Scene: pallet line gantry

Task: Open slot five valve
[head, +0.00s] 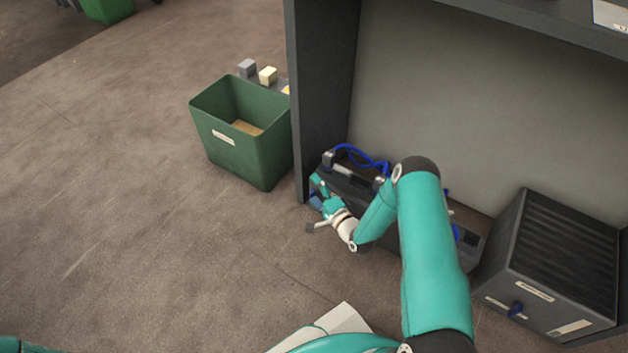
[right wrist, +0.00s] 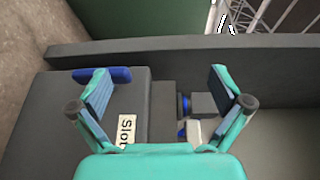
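A dark manifold (head: 352,186) with blue hoses stands on the floor inside the gantry frame. My right gripper (head: 316,205) is at its left end. In the right wrist view my right gripper (right wrist: 160,88) is open, with its two fingers wide apart and nothing held between them. A blue valve handle (right wrist: 121,74) lies crosswise behind the tip of the left finger; I cannot tell whether they touch. A white label (right wrist: 127,129) reading "Slot" sits between the fingers, its number hidden by the gripper. My left gripper is not in view.
A green bin (head: 235,150) stands left of the frame post (head: 310,100). The floor at the left is clear.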

